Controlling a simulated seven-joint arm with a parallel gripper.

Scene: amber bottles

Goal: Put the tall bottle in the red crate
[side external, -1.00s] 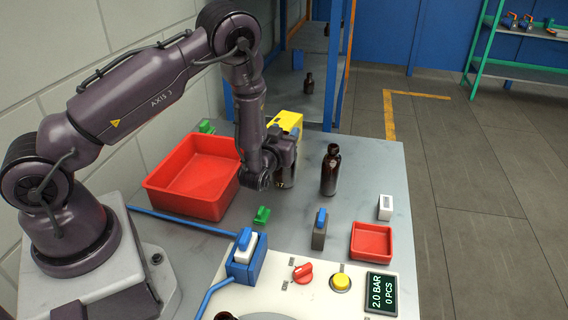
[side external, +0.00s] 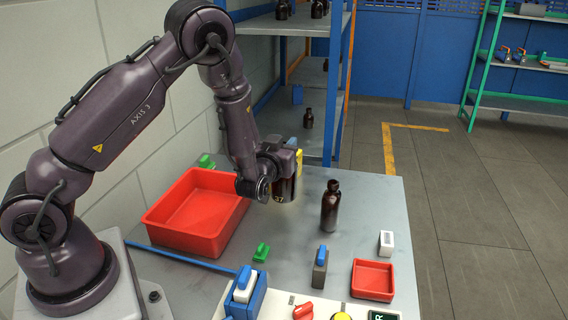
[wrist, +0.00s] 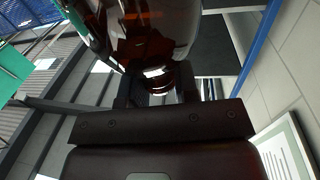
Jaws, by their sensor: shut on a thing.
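My gripper (side external: 281,165) is shut on a dark amber bottle (side external: 285,189) and holds it upright, a little above the table. Its upper part is hidden by the gripper in the side view. In the wrist view the glass of the bottle (wrist: 155,40) fills the space beyond the gripper (wrist: 158,95). The red crate (side external: 194,237) stands left of the gripper, open at the top and empty. A second amber bottle (side external: 330,209) with a narrow neck stands upright to the right. I cannot tell which bottle is taller.
A yellow object (side external: 299,160) is mostly hidden behind the gripper. A small red tray (side external: 373,280), a white block (side external: 386,243), a grey block with a blue top (side external: 320,268) and a green clip (side external: 261,252) sit nearer the front. The table between crate and standing bottle is mostly clear.

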